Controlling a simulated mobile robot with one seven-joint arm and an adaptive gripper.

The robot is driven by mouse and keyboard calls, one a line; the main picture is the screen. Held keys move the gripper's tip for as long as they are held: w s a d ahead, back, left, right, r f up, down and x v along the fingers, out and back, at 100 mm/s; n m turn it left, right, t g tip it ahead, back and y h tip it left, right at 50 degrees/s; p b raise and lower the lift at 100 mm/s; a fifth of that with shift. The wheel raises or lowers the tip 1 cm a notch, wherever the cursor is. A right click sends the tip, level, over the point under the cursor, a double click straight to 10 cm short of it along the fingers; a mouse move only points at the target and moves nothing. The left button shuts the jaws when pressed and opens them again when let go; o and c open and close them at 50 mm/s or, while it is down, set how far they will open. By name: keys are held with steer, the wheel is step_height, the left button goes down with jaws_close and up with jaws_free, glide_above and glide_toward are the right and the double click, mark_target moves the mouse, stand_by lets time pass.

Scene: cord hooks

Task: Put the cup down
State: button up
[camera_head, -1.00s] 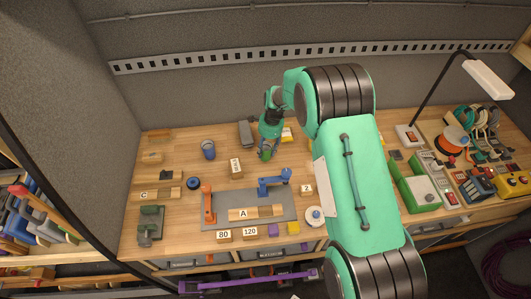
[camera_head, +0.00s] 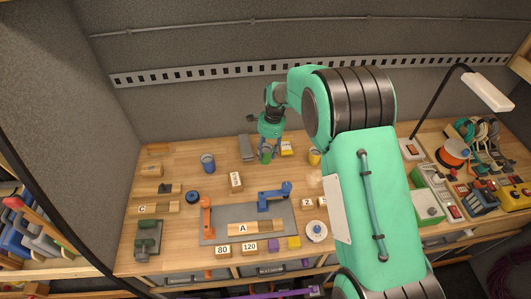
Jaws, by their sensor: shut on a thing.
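My gripper (camera_head: 267,144) points down over the back middle of the wooden workbench (camera_head: 185,229). It is shut on a small green cup (camera_head: 265,157), which looks upright. The cup is at or very near the bench top; I cannot tell whether its base touches. The fingers and the upper part of the cup are small and partly hidden by the gripper body.
A blue cup (camera_head: 208,163) stands to the left and a yellow cup (camera_head: 314,157) to the right.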

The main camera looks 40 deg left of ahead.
steer(key=shift+s, duration=0.1)
stand_by(0.3)
steer(key=shift+s+f+m+b, duration=0.1)
steer(key=shift+s+m+b, duration=0.55)
steer(key=shift+b, duration=0.25)
steer(key=s+m+b, duration=0.5)
steer(key=s, duration=0.1)
steer(key=shift+s+d+t+b, duration=0.15)
steer(key=shift+s+t+b, duration=0.15)
steer(key=shift+t+b, duration=0.1)
steer(key=w+a+f, duration=0.1)
steer(key=w+a, duration=0.8)
steer(key=a, duration=0.3)
steer(key=shift+a+f+p, duration=0.2)
steer(key=shift+a+p, duration=0.05)
steer(key=shift+p, duration=0.2)
